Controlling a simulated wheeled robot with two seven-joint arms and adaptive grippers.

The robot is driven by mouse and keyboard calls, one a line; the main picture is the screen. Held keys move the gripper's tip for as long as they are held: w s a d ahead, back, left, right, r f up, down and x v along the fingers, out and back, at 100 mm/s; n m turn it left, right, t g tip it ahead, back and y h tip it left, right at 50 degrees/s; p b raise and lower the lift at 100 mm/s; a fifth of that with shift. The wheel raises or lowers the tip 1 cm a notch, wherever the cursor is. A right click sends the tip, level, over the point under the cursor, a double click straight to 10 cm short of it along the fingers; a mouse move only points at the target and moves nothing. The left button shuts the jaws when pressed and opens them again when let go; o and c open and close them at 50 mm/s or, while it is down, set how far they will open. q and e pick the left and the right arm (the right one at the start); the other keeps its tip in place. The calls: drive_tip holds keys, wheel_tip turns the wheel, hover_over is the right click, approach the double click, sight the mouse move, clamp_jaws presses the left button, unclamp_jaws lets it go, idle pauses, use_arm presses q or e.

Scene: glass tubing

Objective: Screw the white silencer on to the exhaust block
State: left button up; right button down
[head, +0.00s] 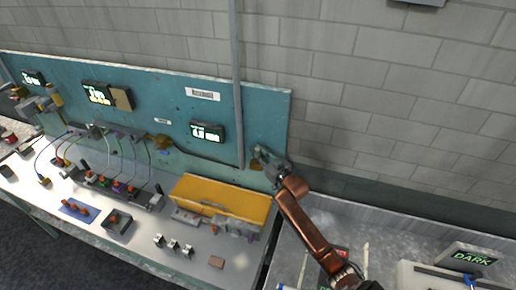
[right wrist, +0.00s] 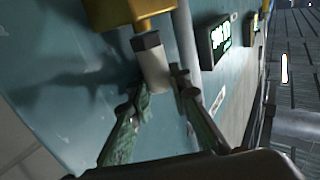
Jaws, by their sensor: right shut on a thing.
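The exhaust block (right wrist: 112,12) is a yellow block on the teal panel, at the top left of the right wrist view. A small yellow part of it shows below my right gripper in the head view (head: 257,167). The white silencer (right wrist: 155,68) is a short white cylinder with a dark grey collar at its block end. It lines up with the block's underside; whether the thread is engaged cannot be told. My right gripper (right wrist: 160,88) is shut on the silencer, one finger on each side. It also shows against the panel in the head view (head: 262,153). My left gripper is not in view.
The teal panel (head: 270,110) carries lit displays (head: 207,132) and a vertical grey pipe (head: 237,80) just left of my right gripper. Below stands a yellow box (head: 220,200) on the bench, with fittings and tubing to the left. A DARK sign (head: 472,257) stands at right.

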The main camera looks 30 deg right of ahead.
drive_tip(key=shift+r+m+h+p, duration=0.3)
drive_tip(key=shift+m+h+p, duration=0.1)
drive_tip(key=shift+h+p, duration=0.2)
drive_tip(key=shift+r+m+h+p, duration=0.1)
drive_tip(key=shift+m+h+p, duration=0.3)
drive_tip(key=shift+h, duration=0.1)
drive_tip(key=shift+m+h, duration=0.3)
drive_tip(key=shift+h, duration=0.3)
drive_tip(key=shift+f, duration=0.2)
drive_tip(key=c, duration=1.8)
unclamp_jaws()
drive_tip(key=shift+f, duration=0.15)
drive_tip(key=shift+o, duration=0.2)
drive_tip(key=shift+d, duration=0.1)
